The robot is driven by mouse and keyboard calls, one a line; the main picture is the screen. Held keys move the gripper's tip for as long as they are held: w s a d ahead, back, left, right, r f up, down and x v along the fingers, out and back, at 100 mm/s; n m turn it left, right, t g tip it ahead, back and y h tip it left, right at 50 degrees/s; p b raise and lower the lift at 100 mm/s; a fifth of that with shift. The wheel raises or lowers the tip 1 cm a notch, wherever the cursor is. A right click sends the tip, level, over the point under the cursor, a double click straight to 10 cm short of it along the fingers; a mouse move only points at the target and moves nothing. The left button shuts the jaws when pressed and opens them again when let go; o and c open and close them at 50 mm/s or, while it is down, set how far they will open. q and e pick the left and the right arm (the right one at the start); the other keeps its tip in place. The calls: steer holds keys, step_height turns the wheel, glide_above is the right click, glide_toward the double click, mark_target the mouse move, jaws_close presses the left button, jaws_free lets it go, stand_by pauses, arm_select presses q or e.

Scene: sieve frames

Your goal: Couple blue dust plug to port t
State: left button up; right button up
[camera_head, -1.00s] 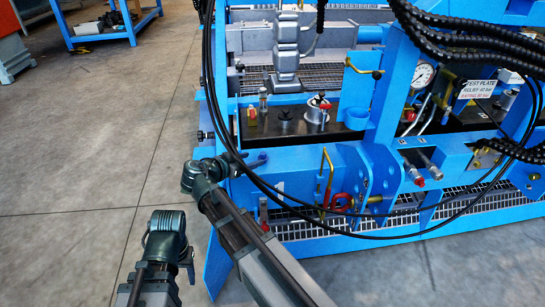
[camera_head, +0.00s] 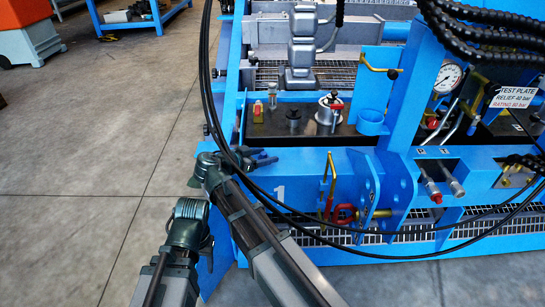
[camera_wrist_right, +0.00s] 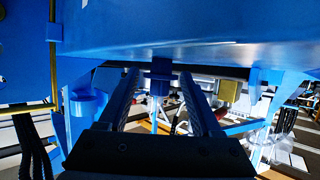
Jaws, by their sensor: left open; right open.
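I cannot make out the blue dust plug for certain. My right arm reaches up to the rail's left end, and its gripper (camera_head: 264,158) appears small and dark there. In the right wrist view its long fingers (camera_wrist_right: 160,78) stand apart under a blue surface, with a blue part (camera_wrist_right: 159,84) showing beyond them. My left gripper (camera_head: 205,248) is at the lower left, its fingers mostly hidden.
The blue bench (camera_head: 300,165) has a blue cup (camera_head: 370,124), a brass hook (camera_head: 330,178), a red shackle (camera_head: 343,214) and a gauge (camera_head: 447,78). Black hoses (camera_head: 207,70) loop across its front and over my right arm. The floor (camera_head: 90,190) at left is clear.

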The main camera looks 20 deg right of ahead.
steer(key=shift+a, duration=0.1)
jaws_close()
steer(key=shift+r, duration=0.2)
